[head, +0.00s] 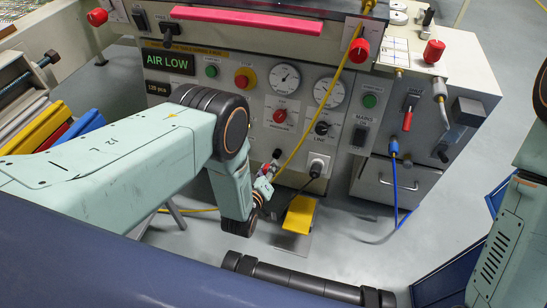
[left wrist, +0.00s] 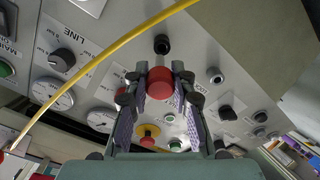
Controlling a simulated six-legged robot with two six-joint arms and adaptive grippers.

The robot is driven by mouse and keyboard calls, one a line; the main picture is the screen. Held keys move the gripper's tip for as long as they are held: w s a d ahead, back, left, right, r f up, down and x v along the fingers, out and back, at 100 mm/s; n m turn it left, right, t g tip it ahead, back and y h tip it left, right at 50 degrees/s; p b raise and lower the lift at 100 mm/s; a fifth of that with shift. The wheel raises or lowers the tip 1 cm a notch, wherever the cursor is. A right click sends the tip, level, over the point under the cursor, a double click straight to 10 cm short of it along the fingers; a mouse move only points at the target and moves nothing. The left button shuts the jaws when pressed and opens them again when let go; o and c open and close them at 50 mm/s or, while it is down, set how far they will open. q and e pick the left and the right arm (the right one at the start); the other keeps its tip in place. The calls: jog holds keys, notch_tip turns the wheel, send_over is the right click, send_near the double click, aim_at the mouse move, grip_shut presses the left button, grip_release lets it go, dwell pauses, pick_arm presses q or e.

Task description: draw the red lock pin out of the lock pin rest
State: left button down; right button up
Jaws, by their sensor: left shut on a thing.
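My left gripper (head: 264,184) is low in front of the machine's panel, small and partly hidden by my left wrist in the head view. In the left wrist view its fingers (left wrist: 160,76) are closed on the round red head of the lock pin (left wrist: 160,84). A small black round fitting (left wrist: 162,44) on the panel shows just beyond the red head; I cannot tell whether it is the lock pin rest. My right gripper is out of view.
A yellow hose (head: 318,100) hangs down close to the left gripper. A black plug (head: 317,166) with its cable is just right of it. A yellow pedal (head: 299,214) stands on the floor below.

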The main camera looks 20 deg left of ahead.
aim_at(264, 170)
pick_arm(q)
jog(key=shift+s+r+p, duration=1.45)
jog(key=shift+r+p, duration=0.3)
jog(key=shift+p, duration=0.15)
jog(key=shift+f, duration=0.1)
jog(key=shift+a, duration=0.15)
